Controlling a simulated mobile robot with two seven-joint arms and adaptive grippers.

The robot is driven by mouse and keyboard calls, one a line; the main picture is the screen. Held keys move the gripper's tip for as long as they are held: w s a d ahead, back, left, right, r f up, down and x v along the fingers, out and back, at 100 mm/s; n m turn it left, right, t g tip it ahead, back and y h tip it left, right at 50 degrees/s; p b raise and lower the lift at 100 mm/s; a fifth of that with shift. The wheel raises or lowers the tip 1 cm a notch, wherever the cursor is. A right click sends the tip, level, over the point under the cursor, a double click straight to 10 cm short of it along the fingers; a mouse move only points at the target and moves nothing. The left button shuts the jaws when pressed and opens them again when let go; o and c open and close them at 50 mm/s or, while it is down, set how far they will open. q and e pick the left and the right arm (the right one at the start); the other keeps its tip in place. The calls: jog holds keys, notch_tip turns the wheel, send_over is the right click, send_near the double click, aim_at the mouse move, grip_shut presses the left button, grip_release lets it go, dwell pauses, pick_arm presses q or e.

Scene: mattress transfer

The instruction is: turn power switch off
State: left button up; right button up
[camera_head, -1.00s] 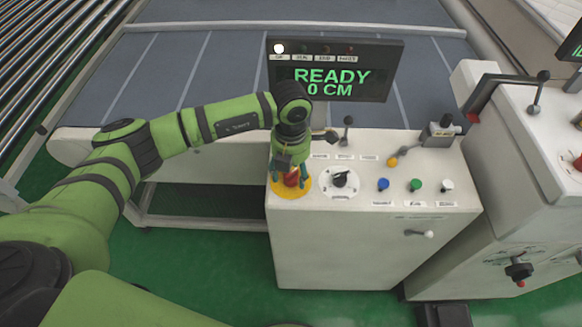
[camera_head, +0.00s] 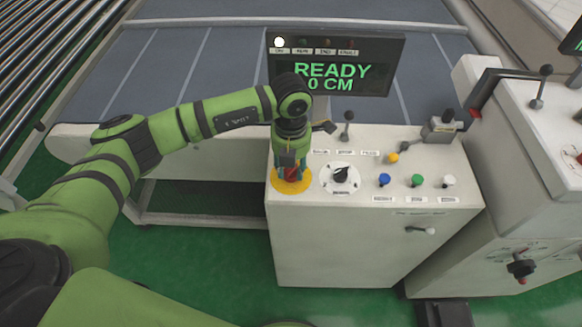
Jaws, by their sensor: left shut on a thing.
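A red knob (camera_head: 291,174) sits on a round yellow plate (camera_head: 303,186) at the left end of the control panel top. My left gripper (camera_head: 291,172) points down over it and is shut on the red knob, hiding much of it. A black rotary knob (camera_head: 341,175) on a white round dial is just to the right, clear of the gripper. I cannot read a power label on either knob. My right gripper is not in view.
The panel (camera_head: 340,240) also bears blue (camera_head: 384,180), green (camera_head: 417,181) and white buttons (camera_head: 449,181), and levers (camera_head: 346,128) behind. A screen (camera_head: 336,68) reads READY 0 CM. A second console (camera_head: 540,150) stands at right.

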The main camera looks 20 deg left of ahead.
pick_arm(q)
jog(key=n+b, duration=0.2)
jog(key=n, duration=0.1)
jog(key=shift+f+n, duration=0.15)
jog(key=shift+n, duration=0.15)
jog(key=n+b, duration=0.2)
jog(key=n, duration=0.2)
jog(key=shift+n, duration=0.3)
jog(key=n+b, duration=0.1)
jog(key=n, duration=0.3)
jog(key=shift+n+b, duration=0.4)
jog(key=shift+n, duration=1.4)
jog(key=o, duration=1.2)
jog(key=shift+c, duration=0.2)
